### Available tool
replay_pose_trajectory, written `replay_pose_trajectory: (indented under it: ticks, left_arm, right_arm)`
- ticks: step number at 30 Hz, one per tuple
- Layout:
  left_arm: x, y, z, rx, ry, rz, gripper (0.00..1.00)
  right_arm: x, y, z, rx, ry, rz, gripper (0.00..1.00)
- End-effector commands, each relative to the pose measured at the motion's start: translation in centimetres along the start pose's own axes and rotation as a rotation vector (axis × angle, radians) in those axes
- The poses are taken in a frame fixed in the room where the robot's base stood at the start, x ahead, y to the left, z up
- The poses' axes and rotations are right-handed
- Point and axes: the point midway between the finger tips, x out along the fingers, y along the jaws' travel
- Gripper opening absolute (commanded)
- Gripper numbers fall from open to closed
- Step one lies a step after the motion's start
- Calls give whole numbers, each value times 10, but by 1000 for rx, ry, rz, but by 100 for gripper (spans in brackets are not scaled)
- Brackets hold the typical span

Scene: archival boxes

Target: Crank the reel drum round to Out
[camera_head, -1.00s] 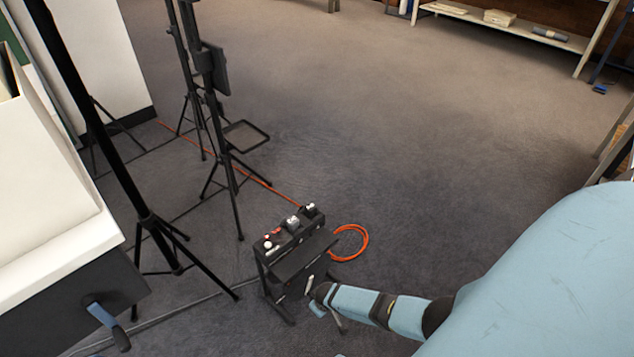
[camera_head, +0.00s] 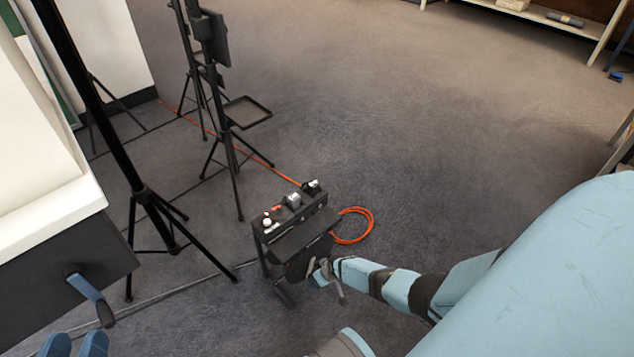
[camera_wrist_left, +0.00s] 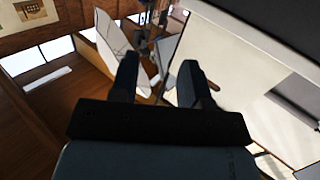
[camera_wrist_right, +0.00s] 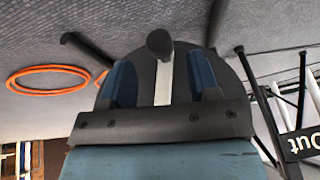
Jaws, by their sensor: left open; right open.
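The reel drum (camera_head: 309,262) is a dark disc under a low black stand (camera_head: 298,232). In the right wrist view the disc (camera_wrist_right: 182,65) fills the middle, with a pale bar and a dark round crank knob (camera_wrist_right: 160,43) between my right gripper's fingers. My right gripper (camera_head: 324,273) is open at the drum's front; its blue fingers (camera_wrist_right: 161,80) stand on either side of the crank, and contact cannot be told. A white "Out" label (camera_wrist_right: 303,143) shows at the right. My left gripper (camera_head: 74,344) is open and empty at bottom left, seen too in the left wrist view (camera_wrist_left: 158,78).
An orange cable coil (camera_head: 353,225) lies beside the stand. Black tripods (camera_head: 160,222) stand to the left. The carpet (camera_head: 400,130) beyond is clear, up to a shelf (camera_head: 550,18).

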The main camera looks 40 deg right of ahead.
Motion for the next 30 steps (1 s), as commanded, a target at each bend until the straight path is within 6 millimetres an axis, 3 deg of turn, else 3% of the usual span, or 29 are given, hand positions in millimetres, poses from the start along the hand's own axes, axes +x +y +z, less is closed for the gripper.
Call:
replay_pose_trajectory:
  ticks: [1, 7, 21, 28, 30]
  left_arm:
    - [2, -4, 6, 45, 25, -1, 43]
    - [6, -14, -1, 172, 96, -9, 43]
    - [7, -17, -7, 229, 130, -13, 43]
    - [8, -17, -7, 228, 130, -13, 43]
    - [8, -17, -7, 228, 130, -13, 43]
  right_arm:
    - [15, 0, 2, 0, 0, 0, 56]
    - [36, 1, 1, 0, -1, 1, 56]
    - [42, 0, 0, -1, -1, 1, 56]
    - [42, 0, 0, -1, -1, 1, 3]
    - [42, 0, 0, -1, -1, 1, 0]
